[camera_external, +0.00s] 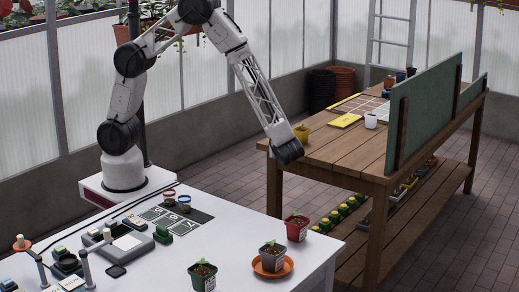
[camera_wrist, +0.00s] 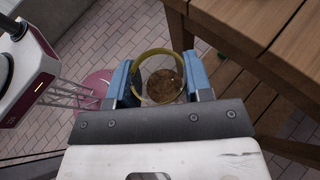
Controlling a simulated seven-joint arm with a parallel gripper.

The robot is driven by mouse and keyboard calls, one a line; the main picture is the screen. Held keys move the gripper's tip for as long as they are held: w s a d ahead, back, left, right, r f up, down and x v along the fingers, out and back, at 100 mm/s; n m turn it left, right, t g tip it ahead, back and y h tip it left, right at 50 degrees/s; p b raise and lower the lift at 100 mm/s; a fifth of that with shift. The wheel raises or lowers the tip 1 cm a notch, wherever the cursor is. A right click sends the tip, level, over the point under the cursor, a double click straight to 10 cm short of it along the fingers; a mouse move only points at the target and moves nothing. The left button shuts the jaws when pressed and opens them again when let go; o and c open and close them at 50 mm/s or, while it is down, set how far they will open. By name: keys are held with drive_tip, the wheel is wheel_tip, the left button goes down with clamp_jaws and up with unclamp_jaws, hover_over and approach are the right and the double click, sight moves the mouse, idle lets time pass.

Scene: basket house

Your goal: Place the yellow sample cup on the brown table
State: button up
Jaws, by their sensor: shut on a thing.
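The yellow sample cup (camera_wrist: 162,78) is clear with a yellow rim and brown matter inside. My gripper (camera_wrist: 160,80) is shut on it, with one blue finger on each side, as the wrist view shows. In the external view my gripper (camera_external: 288,152) hangs at the near left end of the brown table (camera_external: 335,155), and the cup cannot be made out there. In the wrist view the brown table (camera_wrist: 270,35) is to the right of the cup, and paved floor shows around the cup's left side.
A yellow pad (camera_external: 345,120), a white cup (camera_external: 371,120) and a green board (camera_external: 425,110) are farther along. The near tabletop is mostly clear. Potted seedlings (camera_external: 271,258) stand on the white bench (camera_external: 235,235).

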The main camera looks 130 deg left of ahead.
drive_tip(key=w+a+r+m+t+y, duration=0.1)
drive_tip(key=a+m+t, duration=0.1)
drive_tip(key=a, duration=0.2)
drive_tip(key=w+a+r+m+t+y, duration=0.1)
drive_tip(key=a+m+t, duration=0.1)
drive_tip(key=a, duration=0.3)
drive_tip(key=w+a+r+m+t+y, duration=0.1)
drive_tip(key=w+a+m+t+y, duration=0.1)
drive_tip(key=a, duration=0.2)
drive_tip(key=shift+a+r+m+t, duration=0.3)
drive_tip(key=shift+a+r, duration=0.05)
drive_tip(key=shift+a, duration=0.05)
hover_over(342, 153)
drive_tip(key=shift+d+f, duration=0.1)
drive_tip(key=shift+f, duration=0.65)
drive_tip(key=shift+f, duration=0.1)
drive_tip(key=shift+f, duration=1.65)
drive_tip(key=shift+f, duration=0.15)
